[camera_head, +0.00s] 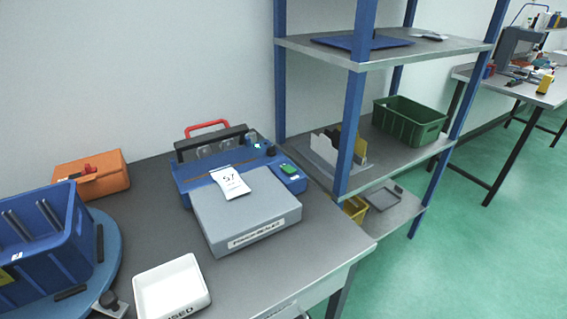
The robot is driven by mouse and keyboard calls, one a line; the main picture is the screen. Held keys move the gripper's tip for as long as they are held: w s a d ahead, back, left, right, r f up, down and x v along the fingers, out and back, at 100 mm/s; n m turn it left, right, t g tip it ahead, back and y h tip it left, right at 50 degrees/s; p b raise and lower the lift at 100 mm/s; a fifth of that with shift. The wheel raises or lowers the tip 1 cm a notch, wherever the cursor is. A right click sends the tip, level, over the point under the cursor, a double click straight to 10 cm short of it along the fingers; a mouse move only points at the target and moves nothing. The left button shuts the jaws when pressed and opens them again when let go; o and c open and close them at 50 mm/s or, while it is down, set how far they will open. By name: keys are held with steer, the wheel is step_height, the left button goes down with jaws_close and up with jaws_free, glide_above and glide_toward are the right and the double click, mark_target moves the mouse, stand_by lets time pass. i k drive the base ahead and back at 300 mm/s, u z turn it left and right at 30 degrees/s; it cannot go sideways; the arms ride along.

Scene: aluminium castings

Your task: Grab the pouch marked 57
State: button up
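The pouch marked 57 (230,182) is a small white packet with dark print. It lies slightly tilted on the machine, over the back edge of its grey flat top (245,213) and against the blue body (188,186). Nothing covers the pouch. My gripper is not in view.
A blue crate (52,243) stands on a round blue turntable at the left, with an orange case (103,179) behind it. A white tray (172,290) sits at the bench front. A blue-posted shelf (354,130) with a green crate (409,122) stands right of the machine.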

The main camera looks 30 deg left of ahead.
mark_target(232, 183)
steer(key=z, duration=0.4)
steer(key=k, duration=1.75)
steer(key=u, duration=1.7)
steer(key=i, duration=1)
steer(key=z, duration=0.05)
